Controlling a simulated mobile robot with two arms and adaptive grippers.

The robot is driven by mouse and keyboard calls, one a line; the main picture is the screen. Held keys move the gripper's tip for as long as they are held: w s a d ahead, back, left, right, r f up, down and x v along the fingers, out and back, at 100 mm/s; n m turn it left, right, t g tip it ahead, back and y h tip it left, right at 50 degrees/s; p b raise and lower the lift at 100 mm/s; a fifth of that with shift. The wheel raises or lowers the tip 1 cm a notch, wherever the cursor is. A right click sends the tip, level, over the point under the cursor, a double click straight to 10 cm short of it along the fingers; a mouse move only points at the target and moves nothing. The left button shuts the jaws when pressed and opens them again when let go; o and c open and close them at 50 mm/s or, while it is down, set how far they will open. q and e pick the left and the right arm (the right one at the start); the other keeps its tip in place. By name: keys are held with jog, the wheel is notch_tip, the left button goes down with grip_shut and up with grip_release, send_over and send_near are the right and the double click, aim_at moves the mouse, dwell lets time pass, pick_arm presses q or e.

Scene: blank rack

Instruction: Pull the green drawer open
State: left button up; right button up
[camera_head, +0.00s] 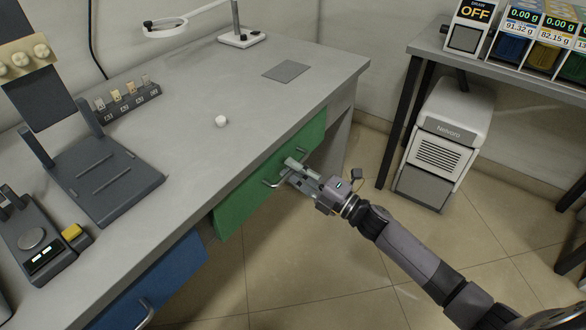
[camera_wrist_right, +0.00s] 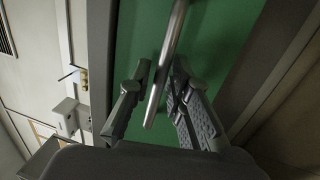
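The green drawer (camera_head: 240,206) sits under the front edge of the grey desk, its front looking flush below the desktop. Its metal handle (camera_head: 271,184) is partly hidden by my right gripper (camera_head: 291,173), which is at the drawer front. In the right wrist view the handle bar (camera_wrist_right: 166,65) passes between the two fingers of the right gripper (camera_wrist_right: 160,88). A gap shows between the left finger and the bar; the right finger is close to the bar, and I cannot tell whether it touches. The fingers are apart. My left gripper is not in view.
A blue drawer (camera_head: 165,285) is to the left of the green one. On the desk (camera_head: 215,160) are a small white ball (camera_head: 221,121), a dark stand (camera_head: 105,180) and a scale (camera_head: 40,240). A white machine (camera_head: 441,145) stands under the right table. Floor before the drawer is clear.

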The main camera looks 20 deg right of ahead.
jog(key=shift+w+a, duration=0.2)
jog(key=shift+w, duration=0.05)
jog(key=shift+c, duration=0.4)
grip_shut()
